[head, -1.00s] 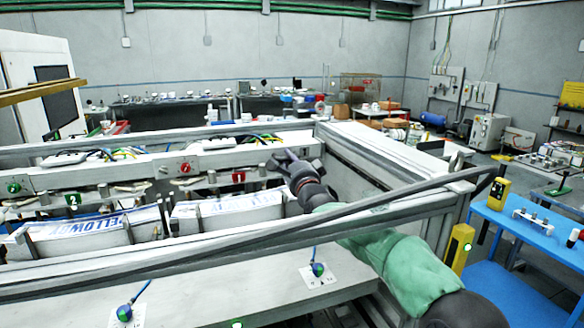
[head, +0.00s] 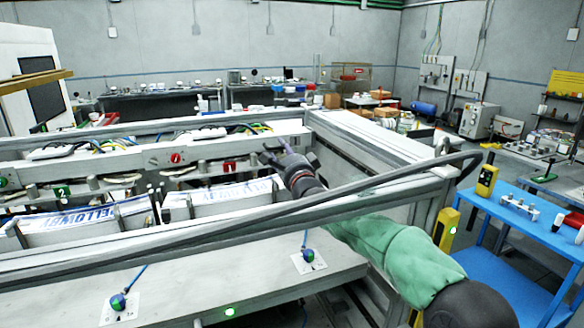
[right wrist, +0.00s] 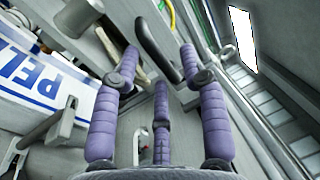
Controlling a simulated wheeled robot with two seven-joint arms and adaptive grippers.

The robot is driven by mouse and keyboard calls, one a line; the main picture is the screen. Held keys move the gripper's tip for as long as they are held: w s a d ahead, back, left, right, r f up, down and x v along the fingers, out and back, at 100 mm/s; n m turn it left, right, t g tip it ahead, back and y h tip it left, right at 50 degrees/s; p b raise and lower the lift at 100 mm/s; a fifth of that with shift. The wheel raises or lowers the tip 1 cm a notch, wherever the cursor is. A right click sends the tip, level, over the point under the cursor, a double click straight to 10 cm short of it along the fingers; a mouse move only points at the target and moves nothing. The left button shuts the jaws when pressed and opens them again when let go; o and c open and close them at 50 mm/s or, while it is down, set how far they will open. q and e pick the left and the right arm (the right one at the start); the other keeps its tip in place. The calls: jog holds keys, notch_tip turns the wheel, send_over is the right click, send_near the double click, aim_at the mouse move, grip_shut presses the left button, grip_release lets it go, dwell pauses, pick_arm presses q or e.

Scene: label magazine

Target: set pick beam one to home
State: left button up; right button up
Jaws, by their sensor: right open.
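The machine's red plate marked 1 (head: 229,167) sits on the rail above the right-hand label stack (head: 225,197). My right gripper (head: 272,153) is just right of this plate, over the machine's inner right end. In the right wrist view its purple padded fingers (right wrist: 160,75) are spread and hold nothing. A dark rounded lever (right wrist: 157,47) lies beyond and between the fingertips; I cannot tell whether they touch it. Which part is pick beam one is not clear; bars and fittings run along the rail below the plate. My left gripper is not in view.
A green plate marked 2 (head: 62,192) is farther left, above another label stack (head: 85,222). A blue table (head: 520,220) with a yellow device (head: 487,178) stands at right.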

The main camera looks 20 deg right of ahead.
jog(key=s+f, duration=0.1)
jog(key=s, duration=0.8)
jog(key=shift+s+a+f, duration=0.25)
jog(key=shift+s+f, duration=0.1)
